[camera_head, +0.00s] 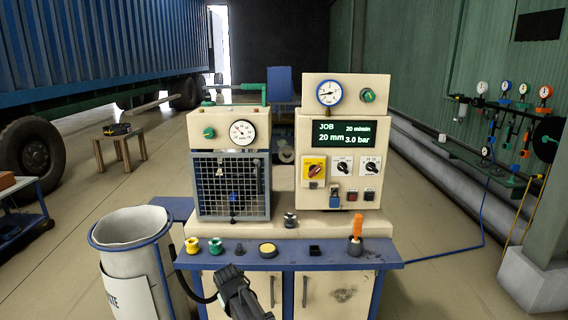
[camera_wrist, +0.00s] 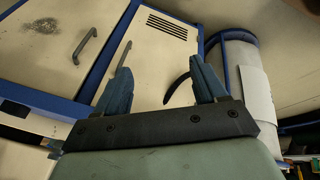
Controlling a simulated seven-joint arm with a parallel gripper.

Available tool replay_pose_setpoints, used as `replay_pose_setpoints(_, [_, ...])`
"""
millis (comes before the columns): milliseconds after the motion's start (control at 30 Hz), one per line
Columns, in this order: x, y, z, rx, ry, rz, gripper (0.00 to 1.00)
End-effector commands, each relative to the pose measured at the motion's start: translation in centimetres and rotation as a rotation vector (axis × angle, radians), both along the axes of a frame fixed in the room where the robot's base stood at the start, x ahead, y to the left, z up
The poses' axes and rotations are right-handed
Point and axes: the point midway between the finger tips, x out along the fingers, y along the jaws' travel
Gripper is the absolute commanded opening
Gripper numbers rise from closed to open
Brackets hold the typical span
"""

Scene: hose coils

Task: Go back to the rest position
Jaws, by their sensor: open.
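My gripper shows in the wrist view (camera_wrist: 160,85) with its two blue-grey fingers spread apart and nothing between them. It faces the cabinet front (camera_wrist: 150,60) of the workbench and the waste bin beside it. In the head view a dark part of my arm (camera_head: 240,295) shows at the bottom, in front of the bench's lower doors; the fingertips cannot be made out there. The bench (camera_head: 390,254) has a blue top and carries a machine with a mesh guard (camera_head: 232,190) and a control panel (camera_head: 342,150).
A waste bin (camera_head: 130,228) stands at the bench's left. On the bench edge are yellow and green fittings (camera_head: 215,245), a yellow button (camera_head: 267,250) and an orange-handled tool (camera_head: 355,240). A gauge rack (camera_head: 510,150) is on the right wall. The floor right of the bench is mostly clear.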

Motion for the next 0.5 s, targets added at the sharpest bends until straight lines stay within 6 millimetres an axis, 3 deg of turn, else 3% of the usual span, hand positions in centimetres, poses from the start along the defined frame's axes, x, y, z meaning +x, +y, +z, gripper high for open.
replay_pose_setpoints(33, [-1.7, -1.5, -2.2, -0.001, 0.042, -0.011, 0.71])
replay_pose_setpoints(200, [-6.0, -5.1, -8.1, 0.005, 0.169, -0.052, 0.71])
replay_pose_setpoints(500, [-13.9, -11.5, -16.7, 0.017, 0.361, -0.146, 0.71])
